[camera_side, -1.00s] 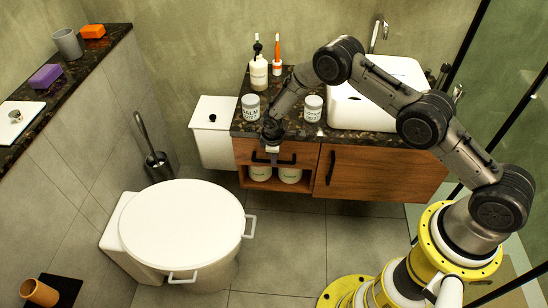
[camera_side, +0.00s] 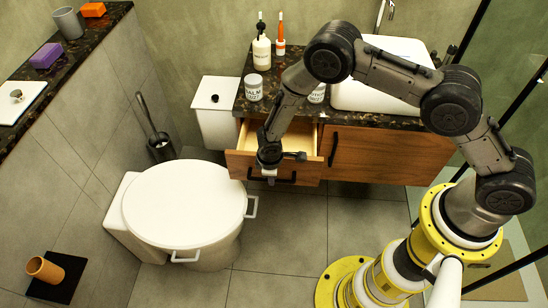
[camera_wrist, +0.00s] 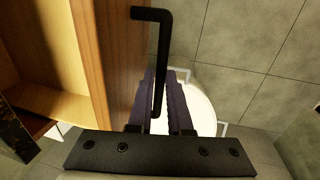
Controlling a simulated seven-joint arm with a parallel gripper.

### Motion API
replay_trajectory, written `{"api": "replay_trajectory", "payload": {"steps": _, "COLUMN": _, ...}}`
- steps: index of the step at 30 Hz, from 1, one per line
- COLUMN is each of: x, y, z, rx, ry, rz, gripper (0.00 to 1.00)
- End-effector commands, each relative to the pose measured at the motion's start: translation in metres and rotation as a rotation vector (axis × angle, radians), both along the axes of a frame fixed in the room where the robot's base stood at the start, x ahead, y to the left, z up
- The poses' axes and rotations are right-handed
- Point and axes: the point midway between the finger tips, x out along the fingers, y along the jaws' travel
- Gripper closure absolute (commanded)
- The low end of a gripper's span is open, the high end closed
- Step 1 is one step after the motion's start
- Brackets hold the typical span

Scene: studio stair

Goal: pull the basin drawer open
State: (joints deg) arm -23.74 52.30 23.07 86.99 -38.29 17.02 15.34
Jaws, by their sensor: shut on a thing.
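The basin drawer (camera_side: 245,162) is pulled out from the wooden vanity under the dark stone top, and its pale inside shows in the side view. In the wrist view the drawer front (camera_wrist: 112,55) stands upright with the open inside to its left. A black bar handle (camera_wrist: 152,60) is fixed to the front; it also shows in the side view (camera_side: 288,180). My gripper (camera_side: 269,178) is at the left part of the handle. In the wrist view its dark fingers (camera_wrist: 165,100) are closed around the handle bar.
A round white lidded toilet (camera_side: 185,205) stands in front and left of the drawer. A white bin (camera_side: 216,125) is left of the vanity. Bottles, jars and a white basin (camera_side: 380,85) are on the counter. The tiled floor (camera_side: 285,240) before the drawer is clear.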

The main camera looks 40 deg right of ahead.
Motion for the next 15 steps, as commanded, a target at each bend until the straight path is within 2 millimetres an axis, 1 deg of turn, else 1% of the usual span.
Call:
{"api": "replay_trajectory", "payload": {"steps": 1, "x": -0.008, "y": 0.008, "z": 0.001, "rx": -0.002, "ry": 0.001, "rz": 0.004, "gripper": 1.0}}
{"api": "replay_trajectory", "payload": {"steps": 6, "x": -0.024, "y": 0.024, "z": 0.001, "rx": -0.002, "ry": 0.0, "rz": 0.002, "gripper": 1.0}}
{"api": "replay_trajectory", "payload": {"steps": 10, "x": -0.029, "y": 0.029, "z": 0.001, "rx": -0.002, "ry": 0.001, "rz": -0.001, "gripper": 1.0}}
{"api": "replay_trajectory", "payload": {"steps": 15, "x": -0.031, "y": 0.03, "z": 0.0, "rx": -0.002, "ry": 0.0, "rz": -0.002, "gripper": 1.0}}
